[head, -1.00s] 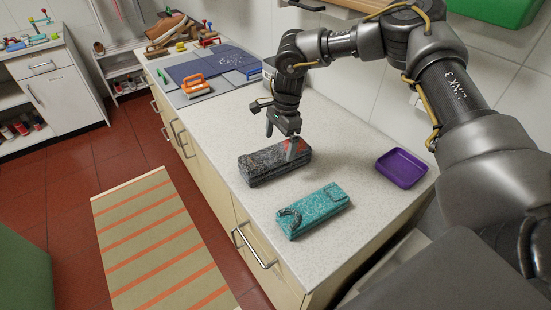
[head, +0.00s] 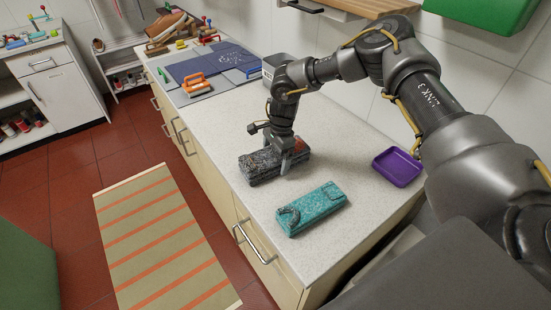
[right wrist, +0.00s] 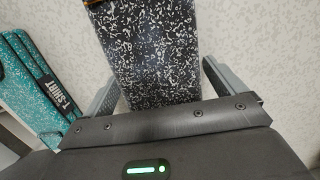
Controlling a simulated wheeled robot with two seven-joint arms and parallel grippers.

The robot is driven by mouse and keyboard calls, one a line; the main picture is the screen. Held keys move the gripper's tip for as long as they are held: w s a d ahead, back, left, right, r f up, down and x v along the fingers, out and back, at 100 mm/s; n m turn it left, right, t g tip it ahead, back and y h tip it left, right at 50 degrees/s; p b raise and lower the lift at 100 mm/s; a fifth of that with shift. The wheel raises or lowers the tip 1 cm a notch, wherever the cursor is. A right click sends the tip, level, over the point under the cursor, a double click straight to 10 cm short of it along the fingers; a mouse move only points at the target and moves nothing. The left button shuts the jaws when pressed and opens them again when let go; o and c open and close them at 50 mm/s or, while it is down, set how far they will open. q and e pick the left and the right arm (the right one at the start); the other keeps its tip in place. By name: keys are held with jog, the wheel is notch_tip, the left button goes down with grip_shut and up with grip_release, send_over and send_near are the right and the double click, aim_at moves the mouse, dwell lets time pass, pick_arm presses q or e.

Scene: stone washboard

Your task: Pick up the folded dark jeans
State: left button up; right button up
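The folded dark jeans (head: 258,168), a black bundle with white speckles, lie on the pale countertop (head: 335,155). In the right wrist view the dark bundle (right wrist: 155,50) fills the middle. My right gripper (head: 287,158) is down at the bundle's right end. In the right wrist view its fingers (right wrist: 160,72) are spread, one on each side of the bundle, with a gap showing at the right finger. Whether the left finger touches cannot be told. My left gripper is not in view.
A teal folded bundle (head: 312,208) lies nearer on the counter; its label reads T-SHIRT in the right wrist view (right wrist: 35,85). A purple tray (head: 397,167) is to the right. A blue mat (head: 212,66) and an orange-handled tool (head: 196,85) lie at the far end.

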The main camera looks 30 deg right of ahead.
jog(key=c, duration=1.2)
jog(key=shift+c, duration=0.4)
jog(key=shift+w+r, duration=0.1)
jog(key=shift+r, duration=0.05)
